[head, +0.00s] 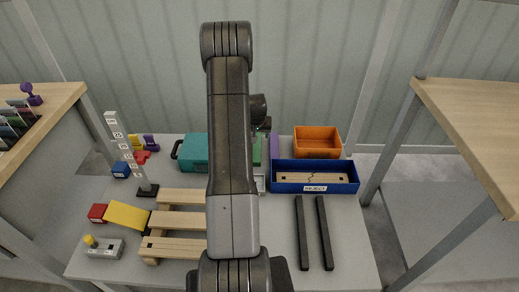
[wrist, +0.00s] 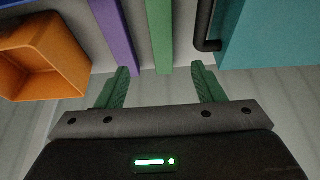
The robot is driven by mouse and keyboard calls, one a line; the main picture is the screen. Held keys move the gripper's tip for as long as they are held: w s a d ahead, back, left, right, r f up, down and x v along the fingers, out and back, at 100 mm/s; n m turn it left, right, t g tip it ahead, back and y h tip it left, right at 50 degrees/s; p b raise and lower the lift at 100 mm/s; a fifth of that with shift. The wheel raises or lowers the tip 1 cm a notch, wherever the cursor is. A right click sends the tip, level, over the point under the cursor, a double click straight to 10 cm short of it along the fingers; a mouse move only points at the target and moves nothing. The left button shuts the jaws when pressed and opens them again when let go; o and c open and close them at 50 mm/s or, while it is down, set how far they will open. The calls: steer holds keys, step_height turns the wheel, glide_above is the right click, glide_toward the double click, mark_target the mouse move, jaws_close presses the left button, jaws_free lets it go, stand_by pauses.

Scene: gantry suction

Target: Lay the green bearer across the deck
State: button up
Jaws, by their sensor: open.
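The green bearer (wrist: 158,32) is a long green bar in the wrist view. Its near end lies between the fingertips of my gripper (wrist: 160,67), with a gap on both sides. My gripper is open and empty, with green ribbed fingers. In the head view a short part of the bearer (head: 257,150) shows at the back, right of my arm; my arm hides the rest and the gripper. The deck (head: 178,221), of pale wooden slats on bearers, stands at the front left, its right part hidden by my arm.
A purple bar (wrist: 112,32) lies beside the green bearer, close to one finger. A teal case (wrist: 275,35) and an orange bin (wrist: 42,60) flank them. A blue reject tray (head: 315,188) and two dark bars (head: 301,233) are on the right. A white marked post (head: 128,150) stands behind the deck.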

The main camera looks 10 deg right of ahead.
steer(key=x, duration=0.7)
steer(key=shift+w+f, duration=0.1)
steer(key=shift+f, duration=0.2)
steer(key=shift+x, duration=3)
steer(key=shift+w+a+r, duration=0.1)
steer(key=shift+a, duration=0.05)
steer(key=c, duration=1.1)
